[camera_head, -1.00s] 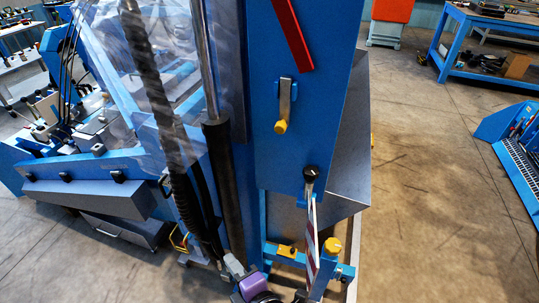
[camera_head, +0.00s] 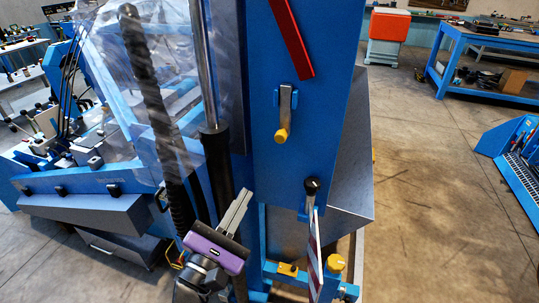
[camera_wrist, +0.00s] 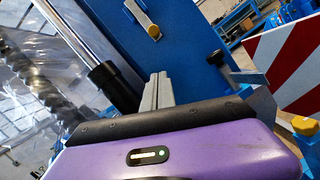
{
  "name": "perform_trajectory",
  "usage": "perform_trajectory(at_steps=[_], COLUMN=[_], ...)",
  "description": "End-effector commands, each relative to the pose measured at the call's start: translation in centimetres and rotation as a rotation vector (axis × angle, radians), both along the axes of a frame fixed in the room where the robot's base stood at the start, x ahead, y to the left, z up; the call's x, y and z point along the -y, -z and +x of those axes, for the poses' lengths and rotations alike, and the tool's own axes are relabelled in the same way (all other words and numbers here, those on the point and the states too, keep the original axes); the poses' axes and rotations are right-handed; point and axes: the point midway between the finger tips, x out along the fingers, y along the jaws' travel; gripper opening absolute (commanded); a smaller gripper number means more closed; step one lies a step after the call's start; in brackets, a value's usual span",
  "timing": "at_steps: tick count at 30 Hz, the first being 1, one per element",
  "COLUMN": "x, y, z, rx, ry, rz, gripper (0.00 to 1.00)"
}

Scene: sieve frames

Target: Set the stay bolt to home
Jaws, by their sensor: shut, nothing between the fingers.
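A metal bolt with a yellow end (camera_head: 285,110) hangs in a small blue bracket on the blue upright panel. It tilts slightly, yellow end down. I take it for the stay bolt, though nothing labels it. It also shows at the top of the wrist view (camera_wrist: 142,16). My gripper (camera_head: 246,194), with a purple body, is below and left of the bolt, apart from it. Its grey fingers are together and empty. In the wrist view the fingertips (camera_wrist: 160,77) point up toward the panel, below the bolt.
A red bar (camera_head: 291,36) slants above the bolt. A black-knobbed lever (camera_head: 311,187) with a red-and-white striped plate (camera_head: 315,245) stands lower right. A yellow knob (camera_head: 335,263) is beside it. A dark cylinder (camera_head: 217,170) and clear guard (camera_head: 150,90) lie left.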

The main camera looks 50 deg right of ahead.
Motion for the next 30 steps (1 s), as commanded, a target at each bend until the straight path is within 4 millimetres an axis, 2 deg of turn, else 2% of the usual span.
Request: perform_trajectory(at_steps=[7,11,17,27,30], x=[0.1,0.7,3.7,10.0,9.9], y=[0.0,-0.2,-1.0,-2.4,-4.1], z=[0.0,0.2,0.8,2.3,1.5], rx=[0.0,0.0,0.001,0.002,0.004], ry=[-0.002,-0.002,0.001,0.0,-0.003], rz=[0.001,0.001,0.002,0.002,0.003], gripper=[0.0,0.0,0.0,0.0,0.0])
